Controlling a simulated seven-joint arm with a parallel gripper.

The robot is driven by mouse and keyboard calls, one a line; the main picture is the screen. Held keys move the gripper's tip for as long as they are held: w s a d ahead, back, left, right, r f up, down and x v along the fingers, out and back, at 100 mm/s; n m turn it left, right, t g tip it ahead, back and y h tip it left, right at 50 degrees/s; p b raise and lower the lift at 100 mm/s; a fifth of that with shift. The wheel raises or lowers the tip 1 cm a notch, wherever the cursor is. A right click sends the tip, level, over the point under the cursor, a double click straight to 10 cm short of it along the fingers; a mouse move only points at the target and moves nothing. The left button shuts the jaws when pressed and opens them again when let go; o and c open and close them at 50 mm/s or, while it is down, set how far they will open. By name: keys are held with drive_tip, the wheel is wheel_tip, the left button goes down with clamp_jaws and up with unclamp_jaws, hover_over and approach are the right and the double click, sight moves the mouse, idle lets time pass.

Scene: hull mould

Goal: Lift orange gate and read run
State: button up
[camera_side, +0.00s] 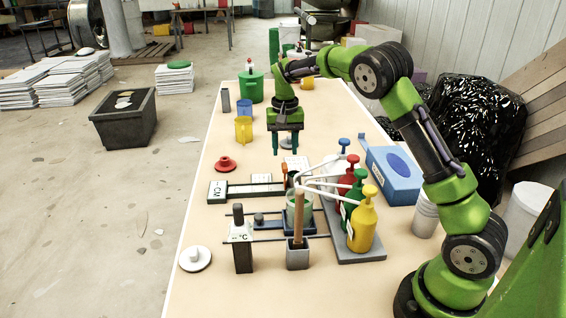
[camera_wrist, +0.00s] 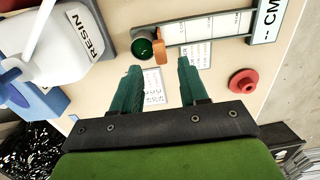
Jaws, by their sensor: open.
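The orange gate (camera_wrist: 158,52) is a small upright piece beside a round green cup (camera_wrist: 142,47) at the end of a dark-railed run with a "CM" plate (camera_wrist: 266,22). In the side view only a sliver of the gate (camera_side: 285,168) shows, and the run's CM plate (camera_side: 217,191) is at its left end. My gripper (camera_side: 285,153) hangs above the table behind the run, fingers down. In the wrist view my gripper (camera_wrist: 158,66) is open and empty, its fingers framing the space just short of the gate. Nothing shows between them but table and printed labels.
A white resin bottle (camera_wrist: 80,42), a red knobbed disc (camera_side: 226,163) and a yellow mug (camera_side: 243,130) are also nearby. The table's left side is mostly clear.

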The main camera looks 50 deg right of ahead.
sight(285, 165)
wheel_tip(285, 165, down, 5)
idle(0.3)
clamp_jaws()
